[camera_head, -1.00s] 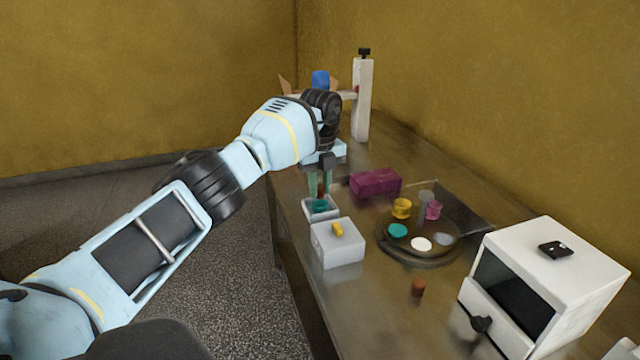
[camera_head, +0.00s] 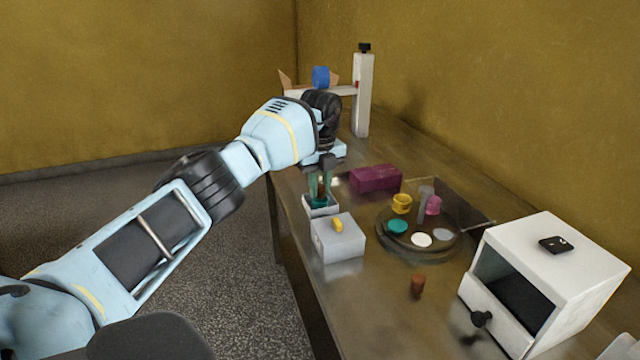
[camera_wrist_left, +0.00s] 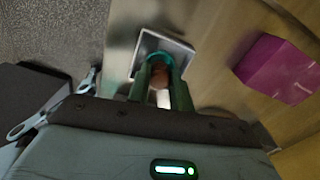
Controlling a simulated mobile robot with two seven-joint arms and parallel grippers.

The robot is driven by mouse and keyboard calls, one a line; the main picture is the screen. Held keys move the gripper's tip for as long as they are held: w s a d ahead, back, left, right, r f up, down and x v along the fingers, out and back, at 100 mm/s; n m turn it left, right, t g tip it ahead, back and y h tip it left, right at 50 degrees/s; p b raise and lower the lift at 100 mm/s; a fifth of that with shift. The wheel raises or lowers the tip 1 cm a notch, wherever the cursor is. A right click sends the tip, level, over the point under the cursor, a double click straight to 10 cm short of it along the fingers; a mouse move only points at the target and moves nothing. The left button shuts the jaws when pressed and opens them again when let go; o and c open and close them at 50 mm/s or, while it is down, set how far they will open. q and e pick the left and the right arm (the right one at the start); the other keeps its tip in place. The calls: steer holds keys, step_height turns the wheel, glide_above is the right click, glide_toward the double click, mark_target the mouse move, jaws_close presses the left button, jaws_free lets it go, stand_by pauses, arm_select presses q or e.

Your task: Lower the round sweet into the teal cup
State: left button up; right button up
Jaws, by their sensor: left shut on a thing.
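My left gripper (camera_head: 320,192) is shut on the round brown sweet (camera_wrist_left: 161,79), which sits between its two green fingers in the left wrist view. In the head view the fingers point down over the small white open box (camera_head: 308,208). The teal cup (camera_wrist_left: 153,57) stands inside this box; its rim shows just beyond the fingertips in the left wrist view. The fingers hide most of the cup in the head view. I cannot tell whether the sweet is inside the rim. My right gripper is not in view.
A grey box with a yellow knob (camera_head: 336,246) stands just in front. A maroon block (camera_head: 376,178) is to the right.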

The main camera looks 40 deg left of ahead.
mark_target(320, 186)
arm_select(q)
steer(key=shift+f, duration=0.6)
stand_by(0.3)
steer(key=o, duration=0.8)
steer(key=shift+o, duration=0.2)
steer(key=shift+r, duration=0.15)
step_height(320, 186, up, 8)
steer(key=shift+f, duration=0.2)
